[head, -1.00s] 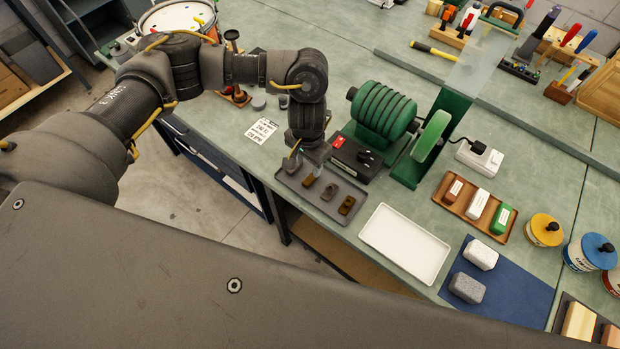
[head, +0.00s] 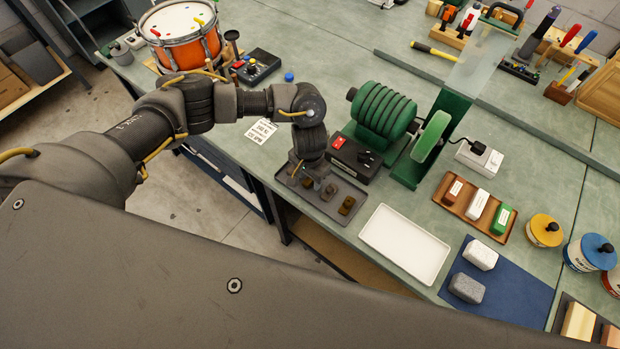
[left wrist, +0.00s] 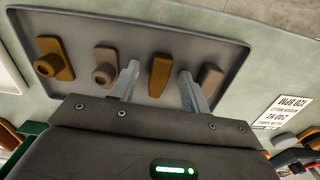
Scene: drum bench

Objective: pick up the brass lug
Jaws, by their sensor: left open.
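A grey tray (head: 325,210) holds several small lugs in a row. In the left wrist view, a slim brass-coloured lug (left wrist: 160,75) lies between the fingers of my left gripper (left wrist: 159,73), which is open with a finger on either side. Contact cannot be told. A wider brass-coloured lug (left wrist: 55,58) is at the tray's left in that view, and at the right end of the row in the head view (head: 347,205). Two browner lugs, one (left wrist: 105,67) left and one (left wrist: 210,80) right, lie just outside the fingers. In the head view my left gripper (head: 303,179) partly hides the row.
A paper card (head: 261,131) and an orange drum (head: 183,40) are to the left.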

